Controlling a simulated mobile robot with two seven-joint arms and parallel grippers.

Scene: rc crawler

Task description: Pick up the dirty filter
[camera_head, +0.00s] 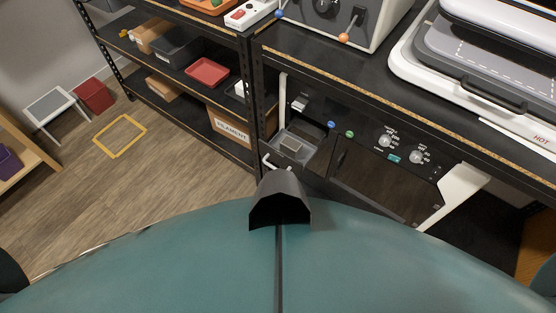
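A small grey-beige block (291,143), which may be the dirty filter, sits in an open bay (304,153) at the left end of the dark machine (370,177) under the workbench. It is too small to tell whether it is dirty. A white handle-like part (272,163) is at the bay's lower front, and a white upright strip (282,92) stands at its upper left. Neither of my grippers shows in the head view. My teal body fills the bottom of the picture.
The black workbench (335,70) carries a large white press (475,65) at right and a grey box with colored knobs (335,20). A shelf rack (170,60) holds trays and a box marked FILAMENT (230,128). The wood floor (165,175) at left is clear around a yellow square outline (120,137).

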